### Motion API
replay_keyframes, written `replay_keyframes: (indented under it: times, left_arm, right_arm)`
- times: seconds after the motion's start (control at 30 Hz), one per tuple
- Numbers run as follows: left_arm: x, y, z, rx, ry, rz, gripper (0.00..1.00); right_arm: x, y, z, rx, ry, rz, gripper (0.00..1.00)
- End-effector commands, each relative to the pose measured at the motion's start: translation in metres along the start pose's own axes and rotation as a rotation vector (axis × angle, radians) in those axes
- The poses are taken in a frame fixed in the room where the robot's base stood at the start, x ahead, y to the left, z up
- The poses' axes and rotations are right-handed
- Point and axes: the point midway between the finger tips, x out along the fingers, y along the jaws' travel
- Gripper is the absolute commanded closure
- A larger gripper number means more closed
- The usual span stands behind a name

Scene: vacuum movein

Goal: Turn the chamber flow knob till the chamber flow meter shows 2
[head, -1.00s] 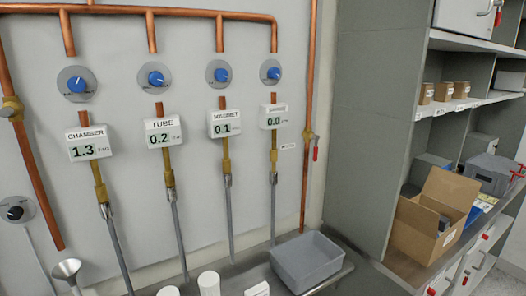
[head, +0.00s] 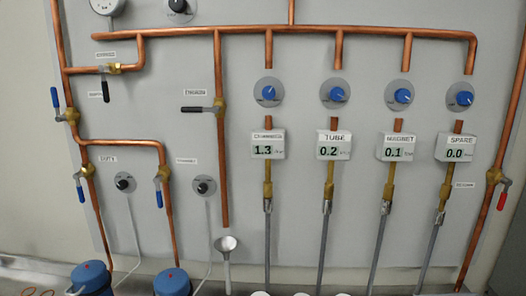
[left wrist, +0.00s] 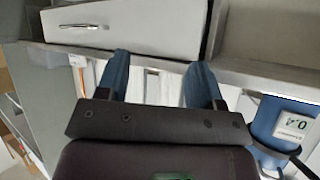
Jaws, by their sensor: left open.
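The chamber flow knob (head: 268,91) is blue on a round grey plate, leftmost in the row of similar knobs on the wall panel. Below it, the white chamber flow meter (head: 267,145) reads 1.3. My left gripper (left wrist: 158,75) shows only in the left wrist view, with its two blue-grey fingers apart and nothing seen between them. It faces a shelf or cabinet, away from the knob panel. My right gripper is in neither view.
The tube (head: 333,146), magnet (head: 397,148) and spare (head: 459,148) meters read 0.2, 0.1 and 0.0. Copper pipes and valve levers fill the panel's left. Blue containers (head: 91,278) stand below. A drawer front (left wrist: 125,27) is close ahead of my left gripper.

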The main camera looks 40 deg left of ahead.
Motion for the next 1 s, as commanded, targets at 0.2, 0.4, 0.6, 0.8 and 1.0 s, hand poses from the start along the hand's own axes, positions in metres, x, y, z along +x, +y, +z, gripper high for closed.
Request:
replay_keyframes:
  times: [0.2,0.4,0.6,0.8,1.0]
  left_arm:
    - [0.000,0.000,0.000,0.000,0.000,0.000,0.39]
    - [0.000,0.000,-0.001,0.000,0.002,0.000,0.39]
    - [0.009,-0.001,-0.019,0.077,-0.011,0.013,0.39]
    - [0.023,-0.001,-0.068,0.332,-0.081,0.035,0.39]
    - [0.023,-0.005,-0.118,0.615,-0.167,0.028,0.39]
  right_arm:
    - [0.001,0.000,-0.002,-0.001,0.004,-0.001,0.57]
    - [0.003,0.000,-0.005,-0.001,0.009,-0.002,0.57]
    - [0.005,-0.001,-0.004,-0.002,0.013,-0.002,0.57]
    - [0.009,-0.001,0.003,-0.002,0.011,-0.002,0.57]
    - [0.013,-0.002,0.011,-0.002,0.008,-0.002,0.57]
